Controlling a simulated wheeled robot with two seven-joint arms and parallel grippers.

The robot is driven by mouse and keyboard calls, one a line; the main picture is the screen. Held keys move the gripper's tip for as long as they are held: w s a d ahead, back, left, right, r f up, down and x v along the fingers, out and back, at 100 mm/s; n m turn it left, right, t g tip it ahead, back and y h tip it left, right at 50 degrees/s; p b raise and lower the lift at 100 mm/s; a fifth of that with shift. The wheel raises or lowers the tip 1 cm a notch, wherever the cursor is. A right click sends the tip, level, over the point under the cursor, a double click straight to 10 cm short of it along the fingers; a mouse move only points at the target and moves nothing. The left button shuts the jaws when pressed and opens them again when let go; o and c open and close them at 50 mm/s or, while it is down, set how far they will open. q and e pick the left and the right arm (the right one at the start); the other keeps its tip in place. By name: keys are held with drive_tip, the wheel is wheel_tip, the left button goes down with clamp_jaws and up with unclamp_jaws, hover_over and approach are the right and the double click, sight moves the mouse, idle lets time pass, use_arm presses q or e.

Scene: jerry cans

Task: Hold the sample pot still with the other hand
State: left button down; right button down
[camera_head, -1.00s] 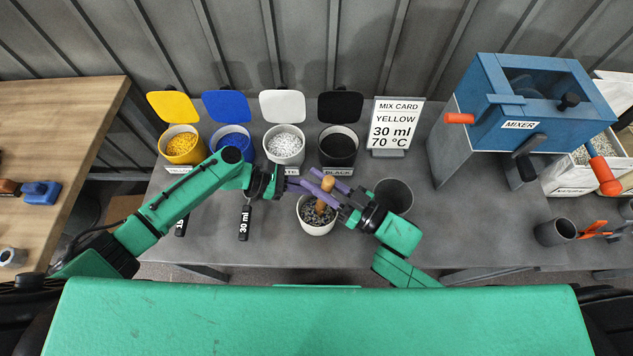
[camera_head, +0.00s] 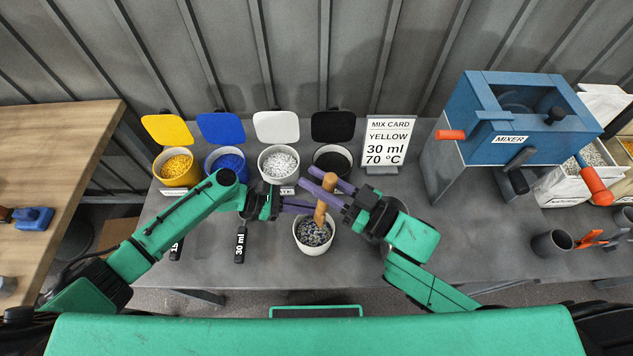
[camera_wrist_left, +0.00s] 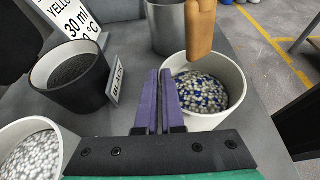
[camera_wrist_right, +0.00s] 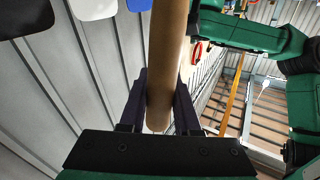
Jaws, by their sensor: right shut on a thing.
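The white sample pot (camera_head: 314,247) stands on the grey bench with blue, white and yellowish beads in it; it also shows in the left wrist view (camera_wrist_left: 245,82). My right gripper (camera_head: 333,192) is shut on a wooden pestle-like stick (camera_head: 326,190), which also shows in the right wrist view (camera_wrist_right: 165,60). The stick's lower end is over the pot and looks clear of the beads in the left wrist view (camera_wrist_left: 200,35). My left gripper (camera_head: 300,206) has its purple fingers together beside the pot's wall. Whether they touch the pot I cannot tell.
Yellow (camera_head: 176,170), blue (camera_head: 225,165), white (camera_head: 279,165) and black (camera_head: 333,163) bins stand open behind. A 30 ml scoop (camera_head: 240,245) lies left of the pot. A grey cup (camera_wrist_left: 168,28) stands close to the pot. The blue mixer (camera_head: 520,120) is at right.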

use_arm(q)
drive_tip(key=shift+s+a+f, duration=0.15)
drive_tip(key=shift+s+f, duration=0.1)
drive_tip(key=shift+f, duration=0.25)
use_arm(e)
wheel_tip(320, 180, up, 4)
use_arm(q)
drive_tip(key=c, duration=1)
unclamp_jaws()
drive_tip(key=shift+o, duration=0.2)
drive_tip(key=shift+w+r, duration=0.1)
drive_tip(key=shift+w, duration=0.1)
use_arm(e)
drive_tip(key=s+d+r, duration=0.3)
drive_tip(key=s+d, duration=0.2)
drive_tip(key=shift+s+d+r, duration=0.25)
drive_tip(key=shift+d+r, duration=0.1)
drive_tip(key=shift+r, duration=0.05)
